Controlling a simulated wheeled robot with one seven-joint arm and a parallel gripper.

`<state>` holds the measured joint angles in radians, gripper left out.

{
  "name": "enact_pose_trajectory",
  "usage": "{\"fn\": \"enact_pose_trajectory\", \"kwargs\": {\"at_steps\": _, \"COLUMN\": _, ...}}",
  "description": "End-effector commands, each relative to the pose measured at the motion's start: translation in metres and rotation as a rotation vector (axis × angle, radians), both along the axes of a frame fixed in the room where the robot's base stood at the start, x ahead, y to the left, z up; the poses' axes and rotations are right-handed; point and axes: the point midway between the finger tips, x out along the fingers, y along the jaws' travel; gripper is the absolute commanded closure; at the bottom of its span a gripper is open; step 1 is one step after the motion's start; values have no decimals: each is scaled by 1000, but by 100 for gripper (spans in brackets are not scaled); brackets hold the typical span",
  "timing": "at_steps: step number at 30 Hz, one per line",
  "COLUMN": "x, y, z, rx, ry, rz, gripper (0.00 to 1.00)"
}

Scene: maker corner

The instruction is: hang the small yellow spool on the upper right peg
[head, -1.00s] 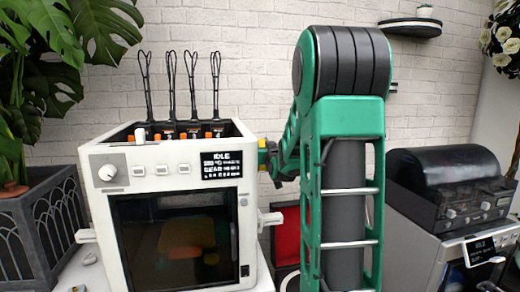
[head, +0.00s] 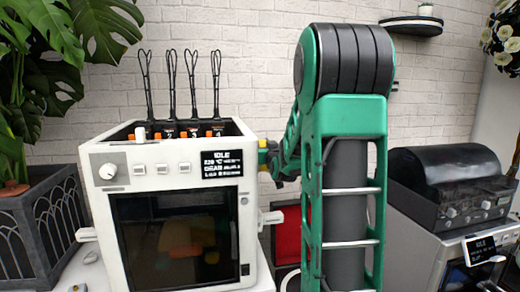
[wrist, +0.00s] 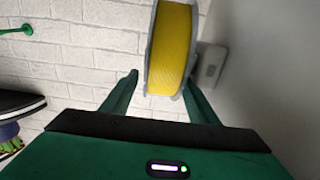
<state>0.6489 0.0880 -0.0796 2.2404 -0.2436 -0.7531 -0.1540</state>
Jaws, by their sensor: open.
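The yellow spool (wrist: 172,45) has pale rims and shows in the wrist view, seen nearly edge-on, its top cut off by the frame. My gripper (wrist: 160,90) is open, with one green finger on each side of the spool's lower part. The spool is nearer the right finger; I cannot tell whether they touch or what supports it. A green peg (wrist: 16,30) with a round end stands out from the wall at the far left of the wrist view. I cannot tell which peg it is.
A white brick wall (wrist: 85,65) lies behind the spool, with a pale plate (wrist: 211,66) on the right. A dark round shelf (wrist: 18,103) is at left. In the head view, a white printer (head: 170,160) stands left of my arm and a dark-lidded machine (head: 440,185) right.

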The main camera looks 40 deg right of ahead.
Motion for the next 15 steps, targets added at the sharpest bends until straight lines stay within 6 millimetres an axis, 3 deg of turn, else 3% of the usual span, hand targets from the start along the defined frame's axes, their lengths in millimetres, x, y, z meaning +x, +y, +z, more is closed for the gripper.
{"fn": "enact_pose_trajectory", "kwargs": {"at_steps": 15, "x": -71, "y": 47, "z": 1, "rx": 0, "ry": -2, "rz": 1, "gripper": 43}}
